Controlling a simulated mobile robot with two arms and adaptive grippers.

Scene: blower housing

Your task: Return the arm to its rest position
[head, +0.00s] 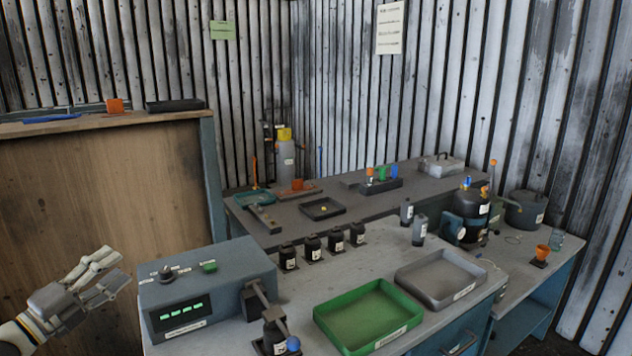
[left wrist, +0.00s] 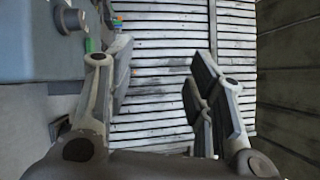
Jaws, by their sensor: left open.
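My left gripper (head: 103,277) is at the lower left of the head view, its arm coming in from the left edge. It is to the left of the blue-grey control box (head: 208,287) and apart from it. In the left wrist view the two fingers of the left gripper (left wrist: 160,85) stand wide apart with nothing between them. Behind them are ribbed wall panels, and part of a blue-grey box with a dark knob (left wrist: 70,20) shows at the upper left. My right gripper is not in view.
A green tray (head: 368,318) and a grey tray (head: 440,278) lie on the bench. Several black bottles (head: 312,247) stand in a row behind the control box. A wooden panel (head: 100,190) rises behind my left gripper. Free space surrounds the gripper left of the bench.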

